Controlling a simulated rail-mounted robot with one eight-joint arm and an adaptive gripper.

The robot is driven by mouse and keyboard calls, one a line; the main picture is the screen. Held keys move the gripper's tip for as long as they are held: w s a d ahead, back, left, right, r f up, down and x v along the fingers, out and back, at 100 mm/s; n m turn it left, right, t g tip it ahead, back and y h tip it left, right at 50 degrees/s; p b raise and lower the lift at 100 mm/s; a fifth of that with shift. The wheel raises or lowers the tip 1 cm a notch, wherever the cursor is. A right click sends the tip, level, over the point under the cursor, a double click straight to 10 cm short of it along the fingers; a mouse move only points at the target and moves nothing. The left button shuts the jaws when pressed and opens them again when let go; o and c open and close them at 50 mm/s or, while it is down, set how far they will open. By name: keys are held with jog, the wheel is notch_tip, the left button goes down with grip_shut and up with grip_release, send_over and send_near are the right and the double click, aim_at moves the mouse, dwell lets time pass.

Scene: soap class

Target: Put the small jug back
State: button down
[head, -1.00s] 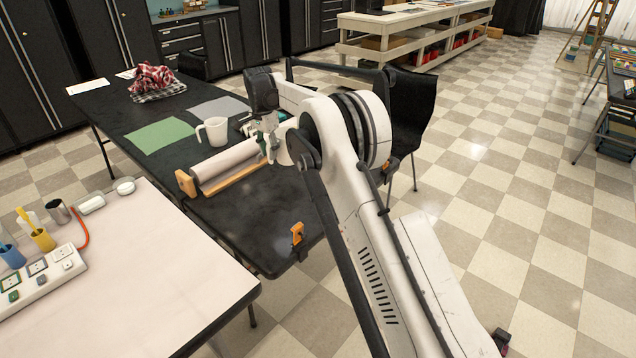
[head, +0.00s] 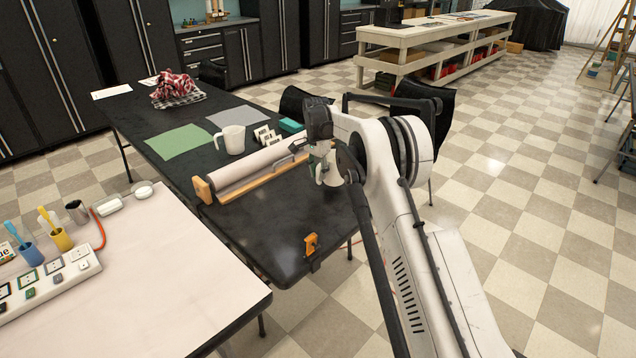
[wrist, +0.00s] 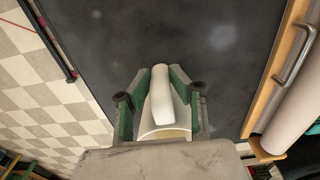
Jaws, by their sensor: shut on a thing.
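A small white jug (wrist: 160,118) is between the green-padded fingers of my gripper (wrist: 159,76) in the wrist view, with its long handle-like part gripped. In the head view my gripper (head: 321,158) is over the right end of the black table (head: 270,225), with the small jug (head: 330,177) low beside it and partly hidden by the arm. I cannot tell whether the jug touches the table. A larger white jug (head: 232,140) stands upright farther back on the black table, near the green sheet (head: 186,146) and the grey sheet (head: 232,116).
A white roll on a wooden holder (head: 252,172) lies left of my gripper. Cards (head: 266,136) stand behind it. A checked cloth (head: 178,88) lies far back. The black surface between roll and clamp is clear.

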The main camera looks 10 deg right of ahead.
aim_at(318, 182)
jog(key=shift+f, duration=1.95)
jog(key=shift+f, duration=0.1)
jog(key=c, duration=1.6)
grip_release()
jog(key=shift+o, duration=0.2)
